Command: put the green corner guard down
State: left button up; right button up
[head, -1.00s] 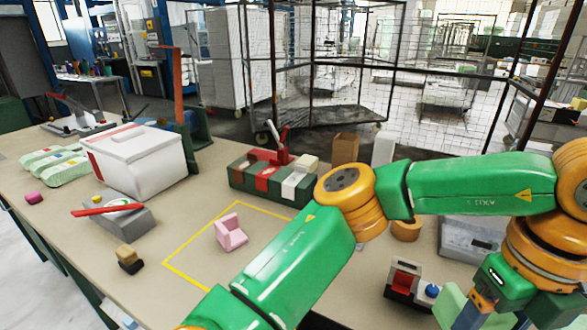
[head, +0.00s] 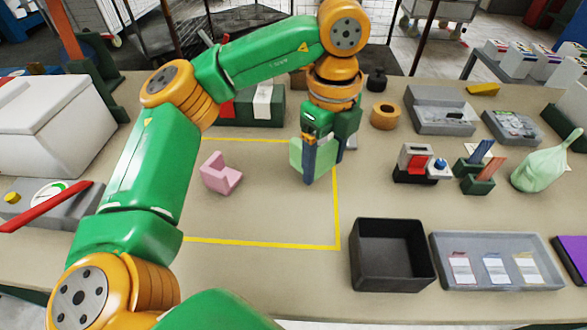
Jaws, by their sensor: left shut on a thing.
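My left gripper (head: 311,165) is shut on the pale green corner guard (head: 297,153). It points down at the right side of the yellow taped rectangle (head: 337,215), just inside or over its right line. The fingers hide part of the guard, and I cannot tell whether the guard touches the table. A pink corner guard (head: 221,173) lies inside the rectangle, to the left of the gripper and apart from it. My right gripper is not in view.
The table (head: 270,215) is bare between the pink guard and the front line. A black bin (head: 390,255) and a grey tray (head: 497,283) stand at the front right. A red-and-black device (head: 416,163) and tape roll (head: 385,116) stand right of the gripper.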

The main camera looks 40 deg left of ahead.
aim_at(299, 139)
pick_arm(q)
jog(key=a+f, duration=0.4)
jog(key=f, duration=0.1)
jog(key=shift+s+a, duration=0.25)
notch_tip(299, 139, down, 4)
jog(key=shift+a+r+p, duration=0.15)
jog(key=shift+r+p, duration=0.05)
jog(key=shift+p, duration=0.6)
jog(key=shift+f+b, duration=0.3)
jog(key=shift+f, duration=0.05)
jog(key=o, duration=1.2)
jog(key=shift+r, duration=0.1)
jog(key=shift+o, duration=0.2)
jog(key=shift+r, duration=0.1)
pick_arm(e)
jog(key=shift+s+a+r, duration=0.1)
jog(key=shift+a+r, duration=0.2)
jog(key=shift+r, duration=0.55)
pick_arm(q)
notch_tip(299, 139, up, 12)
jog(key=shift+r, duration=0.1)
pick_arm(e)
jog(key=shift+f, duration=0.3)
